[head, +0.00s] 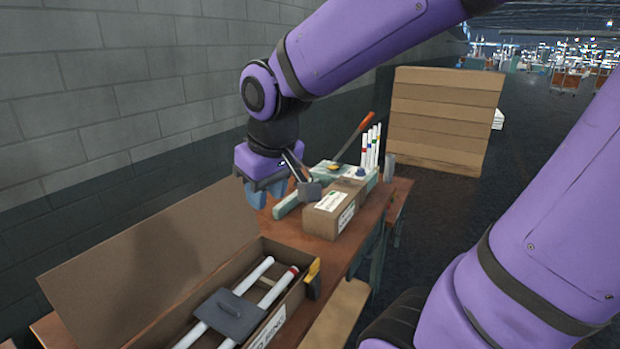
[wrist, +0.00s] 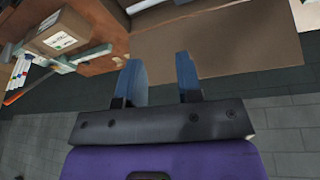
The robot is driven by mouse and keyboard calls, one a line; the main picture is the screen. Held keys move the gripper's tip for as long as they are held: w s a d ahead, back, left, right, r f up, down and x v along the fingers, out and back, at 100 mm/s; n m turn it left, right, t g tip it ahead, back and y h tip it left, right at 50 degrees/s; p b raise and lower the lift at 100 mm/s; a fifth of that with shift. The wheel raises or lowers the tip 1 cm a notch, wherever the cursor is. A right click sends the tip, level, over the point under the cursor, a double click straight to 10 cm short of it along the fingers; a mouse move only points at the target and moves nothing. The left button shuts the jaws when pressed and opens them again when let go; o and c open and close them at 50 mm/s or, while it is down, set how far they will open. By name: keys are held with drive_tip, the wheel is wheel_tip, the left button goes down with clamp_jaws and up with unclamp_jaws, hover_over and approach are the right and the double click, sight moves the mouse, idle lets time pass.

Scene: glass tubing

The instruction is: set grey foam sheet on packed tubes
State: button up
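In the head view an open cardboard box (head: 296,308) at the lower left holds white tubes (head: 277,288), one with a red band. A dark grey sheet with a raised handle (head: 231,314) lies across the tubes inside the box. I take it to be the grey foam sheet. My gripper (head: 256,198) is above the table, behind the box and apart from the sheet. In the wrist view its two blue fingers (wrist: 162,76) are spread with nothing between them.
The box's raised lid flap (head: 140,268) stands on its left. A closed, labelled carton (head: 335,208) and a pale green tool with an orange-handled lever (head: 352,142) stand farther back on the wooden table (head: 292,242). Stacked brown cartons (head: 445,120) stand beyond. A grey wall (head: 100,90) is on the left.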

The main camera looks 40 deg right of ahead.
drive_tip(key=s+r+t, duration=0.1)
drive_tip(key=s+r, duration=0.1)
drive_tip(key=s, duration=0.2)
drive_tip(key=s+d+r+m, duration=0.1)
drive_tip(key=s+r, duration=0.1)
drive_tip(key=s, duration=0.3)
drive_tip(key=shift+d+r+t+y, duration=0.25)
drive_tip(key=shift+r+t+y, duration=0.05)
drive_tip(key=shift+r+t, duration=0.1)
idle(0.6)
